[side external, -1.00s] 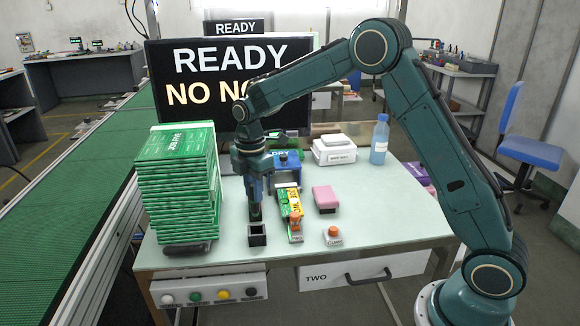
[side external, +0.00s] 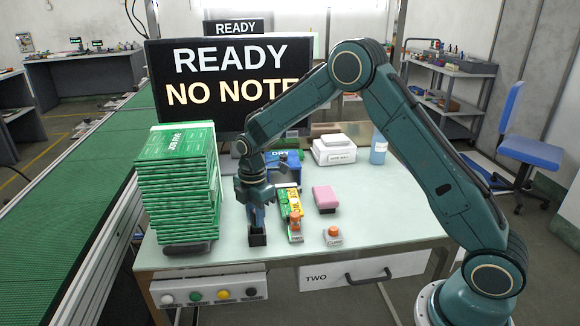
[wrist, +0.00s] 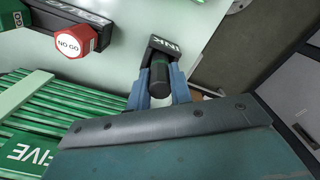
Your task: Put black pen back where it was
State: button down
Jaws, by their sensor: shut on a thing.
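My gripper (side external: 257,222) points down at the front of the pale table, over a small black holder (side external: 257,240). In the wrist view the blue fingers (wrist: 160,92) are shut on the black pen (wrist: 159,78), whose round dark end faces the camera. The holder also shows in the wrist view, marked INK (wrist: 166,48), right by the pen. The fingers hide most of the pen in the side view, and I cannot tell how deep its lower end sits in the holder.
A tall stack of green books (side external: 178,185) stands close on the left. An orange-topped stamp (side external: 333,235), a pink block (side external: 325,199) and a blue bottle (side external: 379,148) stand further right.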

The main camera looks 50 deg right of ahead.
jog(key=shift+f, duration=0.2)
jog(key=c, duration=1.3)
grip_release()
jog(key=shift+o, duration=0.2)
notch_tip(320, 180, up, 12)
jog(key=shift+r, duration=0.15)
